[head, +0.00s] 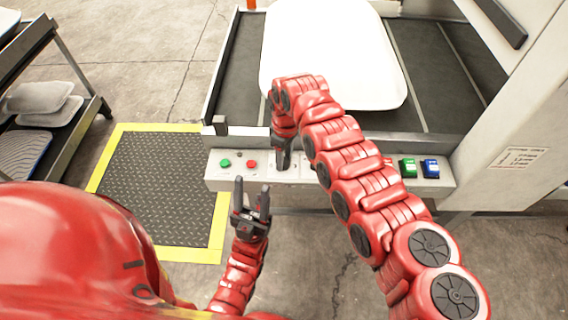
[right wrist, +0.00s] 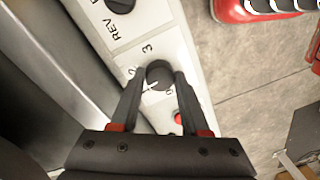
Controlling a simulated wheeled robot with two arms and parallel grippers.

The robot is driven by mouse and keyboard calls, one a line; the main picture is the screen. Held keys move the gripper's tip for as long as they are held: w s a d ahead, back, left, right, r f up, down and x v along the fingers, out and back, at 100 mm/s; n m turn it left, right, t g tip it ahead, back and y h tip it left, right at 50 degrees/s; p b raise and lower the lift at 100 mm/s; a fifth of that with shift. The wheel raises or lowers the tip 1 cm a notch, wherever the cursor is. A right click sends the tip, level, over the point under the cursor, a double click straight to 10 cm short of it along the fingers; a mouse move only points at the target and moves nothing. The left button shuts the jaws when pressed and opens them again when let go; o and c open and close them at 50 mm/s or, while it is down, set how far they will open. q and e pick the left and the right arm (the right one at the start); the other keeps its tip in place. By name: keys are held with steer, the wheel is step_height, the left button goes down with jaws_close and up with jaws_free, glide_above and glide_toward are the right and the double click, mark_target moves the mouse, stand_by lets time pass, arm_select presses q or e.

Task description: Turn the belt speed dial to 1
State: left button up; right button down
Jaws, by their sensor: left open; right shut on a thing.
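The control panel (head: 210,170) runs along the front of the conveyor in the head view. My right gripper (head: 281,168) reaches down to it, just right of the red button. In the right wrist view the black speed dial (right wrist: 158,70) sits between the two fingers of my right gripper (right wrist: 158,78), which are shut on its sides. A white pointer mark shows on its lower left edge. Digits 3 and 2 show beside it; other markings are partly covered by the fingers. My left gripper (head: 251,207) is open and empty, in front of the panel.
A green button (head: 225,163) and a red button (head: 252,164) are left of my right gripper. Green (head: 408,168) and blue (head: 431,168) switches are further right. A REV-marked knob (right wrist: 122,6) is near the dial.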

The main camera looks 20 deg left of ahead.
steer(key=n+b, duration=0.3)
steer(key=shift+f, duration=0.3)
steer(key=shift+r+n+b, duration=0.2)
steer(key=shift+n+b, duration=0.8)
steer(key=shift+b, duration=0.1)
steer(key=shift+c, duration=1.9)
jaws_free()
steer(key=shift+r, duration=0.1)
steer(key=shift+r, duration=0.1)
